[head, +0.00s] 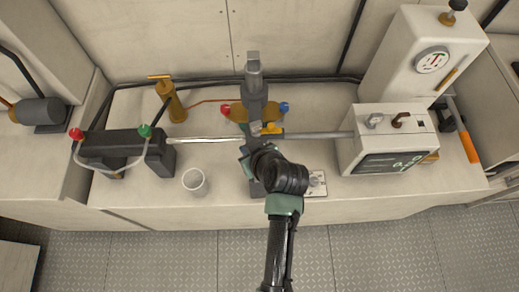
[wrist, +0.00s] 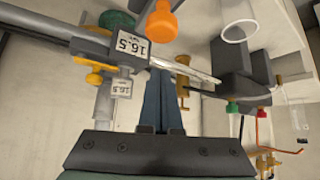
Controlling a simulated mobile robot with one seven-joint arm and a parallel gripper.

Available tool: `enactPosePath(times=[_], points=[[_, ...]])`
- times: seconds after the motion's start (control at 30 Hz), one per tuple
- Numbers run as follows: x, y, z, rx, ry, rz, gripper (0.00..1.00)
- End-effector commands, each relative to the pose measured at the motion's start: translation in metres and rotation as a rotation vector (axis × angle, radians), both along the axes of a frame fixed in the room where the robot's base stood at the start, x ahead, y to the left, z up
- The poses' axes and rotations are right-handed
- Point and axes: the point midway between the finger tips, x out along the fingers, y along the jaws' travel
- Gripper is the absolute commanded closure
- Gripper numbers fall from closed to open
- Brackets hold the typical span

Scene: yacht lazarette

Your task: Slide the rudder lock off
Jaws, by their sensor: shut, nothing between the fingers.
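In the head view a long horizontal rod (head: 315,134) runs from a dark cylinder block at left to a white box at right. A yellow piece (head: 271,129) sits on it near the middle. In the wrist view a dark grey block with "16.5" labels (wrist: 132,44) sits on the rod (wrist: 190,67), with an orange knob (wrist: 161,22) beside it. Which part is the rudder lock, I cannot tell for sure. My gripper (wrist: 163,78) is shut and empty, its fingertips close to the rod and labelled block; contact is unclear. In the head view my wrist hides part of this area.
The dark cylinder block (head: 125,150) has red and green fittings and a hose. A white cup (head: 194,182) stands near the front edge. A white box with a display (head: 390,140) and an orange-handled tool (head: 469,146) are at right. A brass pump (head: 176,105) stands behind.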

Motion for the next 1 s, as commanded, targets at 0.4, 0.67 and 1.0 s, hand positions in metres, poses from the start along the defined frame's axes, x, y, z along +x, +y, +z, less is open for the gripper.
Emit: enactPosePath(times=[0.4, 0.67, 1.0], points=[[-0.047, -0.027, 0.056, -0.002, -0.002, -0.008, 1.00], [-0.058, -0.032, 0.070, -0.001, 0.000, -0.006, 1.00], [-0.058, -0.032, 0.070, -0.001, 0.000, -0.006, 1.00]])
